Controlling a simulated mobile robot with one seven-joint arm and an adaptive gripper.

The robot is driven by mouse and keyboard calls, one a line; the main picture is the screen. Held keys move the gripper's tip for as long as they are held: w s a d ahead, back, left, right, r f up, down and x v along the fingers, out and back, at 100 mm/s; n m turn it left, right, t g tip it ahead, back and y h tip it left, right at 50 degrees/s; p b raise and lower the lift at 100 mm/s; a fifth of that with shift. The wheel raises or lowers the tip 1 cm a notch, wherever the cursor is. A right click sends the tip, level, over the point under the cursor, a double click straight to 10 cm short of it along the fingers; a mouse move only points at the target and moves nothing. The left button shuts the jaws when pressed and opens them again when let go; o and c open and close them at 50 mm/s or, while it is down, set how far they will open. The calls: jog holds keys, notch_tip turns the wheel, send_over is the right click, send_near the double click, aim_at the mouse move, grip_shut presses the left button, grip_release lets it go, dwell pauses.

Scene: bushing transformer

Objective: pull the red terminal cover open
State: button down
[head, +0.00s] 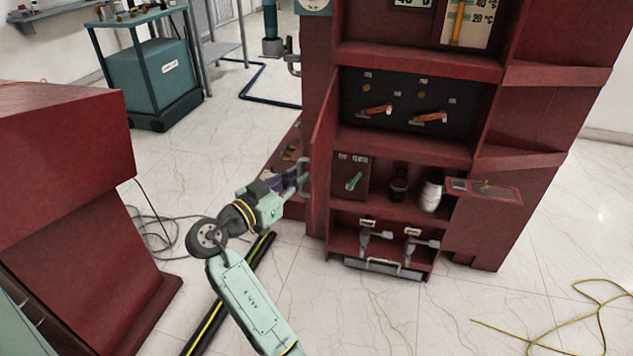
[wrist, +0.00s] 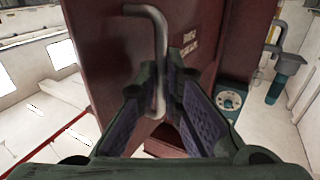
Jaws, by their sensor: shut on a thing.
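The red terminal cover (head: 322,148) stands at the left side of the red cabinet, seen nearly edge-on in the head view. It stands swung out from the cabinet front, and the compartments show. In the wrist view the cover (wrist: 108,60) fills the upper middle, with a bent grey metal handle (wrist: 160,50) and pale lettering on it. My gripper (head: 299,180) is at the cover's outer left face, low down. In the wrist view my gripper (wrist: 161,88) has its fingers shut on the lower part of the handle. The exact contact is partly hidden by the fingers.
The open cabinet (head: 415,148) shows orange switches, a green lever and several fittings. A small red flap (head: 485,190) juts out at its right. A red block (head: 65,170) stands at left, with cables and a black-yellow strip (head: 230,295) on the floor. Floor at right is mostly clear.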

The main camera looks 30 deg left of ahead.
jog(key=shift+w+a, duration=0.1)
jog(key=shift+a, duration=0.3)
jog(key=c, duration=1.9)
grip_release()
jog(key=shift+w+f, duration=0.1)
jog(key=shift+w, duration=0.05)
jog(key=shift+c, duration=0.2)
jog(key=shift+o, duration=1.1)
jog(key=shift+s, duration=0.2)
jog(key=s+a, duration=0.2)
jog(key=s, duration=0.9)
jog(key=shift+s, duration=0.4)
jog(key=shift+a, duration=0.1)
